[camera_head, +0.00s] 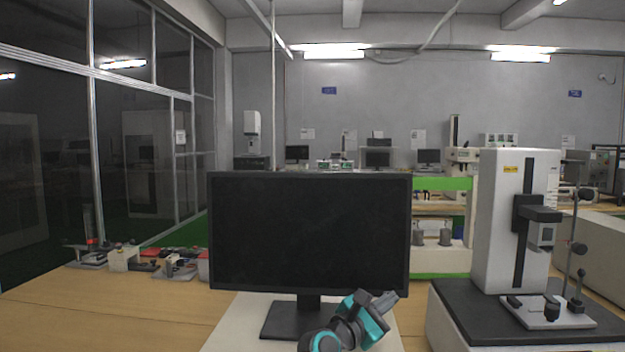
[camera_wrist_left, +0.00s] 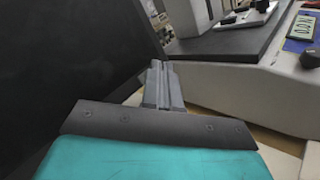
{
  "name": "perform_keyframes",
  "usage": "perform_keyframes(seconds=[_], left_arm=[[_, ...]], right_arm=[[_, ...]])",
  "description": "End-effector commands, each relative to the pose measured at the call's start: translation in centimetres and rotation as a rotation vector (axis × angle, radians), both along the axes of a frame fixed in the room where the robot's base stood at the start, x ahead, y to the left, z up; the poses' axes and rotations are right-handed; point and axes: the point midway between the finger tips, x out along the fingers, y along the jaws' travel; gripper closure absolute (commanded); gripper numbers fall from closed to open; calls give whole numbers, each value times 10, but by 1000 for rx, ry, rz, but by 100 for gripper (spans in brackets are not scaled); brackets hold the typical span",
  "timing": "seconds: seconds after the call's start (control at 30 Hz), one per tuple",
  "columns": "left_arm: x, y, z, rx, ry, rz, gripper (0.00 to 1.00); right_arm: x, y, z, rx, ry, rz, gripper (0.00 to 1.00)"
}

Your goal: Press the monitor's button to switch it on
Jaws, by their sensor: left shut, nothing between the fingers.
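The monitor (camera_head: 310,230) stands upright on its base in the middle of the head view, with a dark, blank screen. It fills the left side of the left wrist view (camera_wrist_left: 65,55). I cannot make out its button. My left gripper (camera_head: 386,300) is shut and empty in front of the monitor's lower right corner; its fingertips point up and to the right. In the left wrist view the shut fingers (camera_wrist_left: 158,75) lie just right of the monitor's edge. I cannot tell whether they touch it. My right gripper is not in view.
A white testing machine (camera_head: 512,220) on a dark base stands close on the right. Its control panel (camera_wrist_left: 303,28) shows in the left wrist view. Small devices (camera_head: 125,258) lie on the wooden table (camera_head: 130,305) at the left. The table front left is clear.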

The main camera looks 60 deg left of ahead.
Motion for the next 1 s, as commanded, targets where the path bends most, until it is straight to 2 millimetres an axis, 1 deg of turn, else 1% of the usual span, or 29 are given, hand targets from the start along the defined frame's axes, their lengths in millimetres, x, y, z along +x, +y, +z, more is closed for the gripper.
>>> perform_keyframes(seconds=[0.67,0.83,1.0], left_arm=[[4,5,0,-1,-1,1,100],[3,4,0,-1,0,0,100],[-2,-2,2,-1,1,0,100]], right_arm=[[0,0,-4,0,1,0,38],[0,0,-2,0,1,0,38],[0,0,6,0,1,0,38]])
